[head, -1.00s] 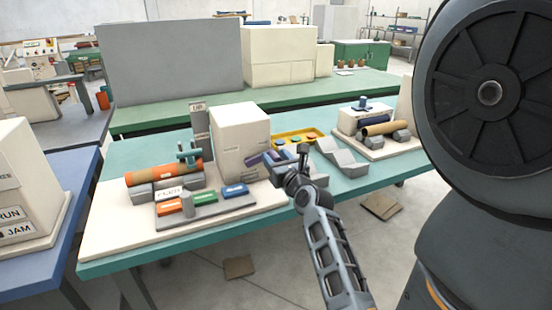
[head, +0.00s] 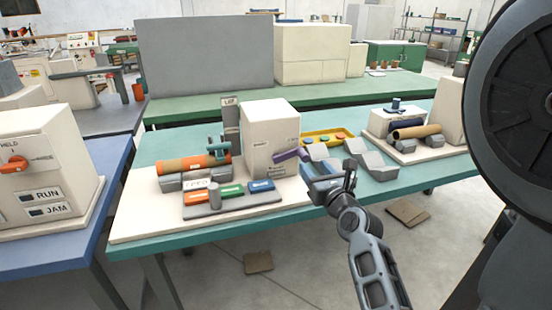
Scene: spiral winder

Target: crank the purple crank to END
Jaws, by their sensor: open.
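An orange-brown roll (head: 190,164) with a teal clamp lies left of the machine. A yellow tray (head: 330,135) and grey blocks (head: 370,160) are behind and right of my gripper. Another cream machine with RUN and JAM labels (head: 45,200) stands on the blue table at left.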

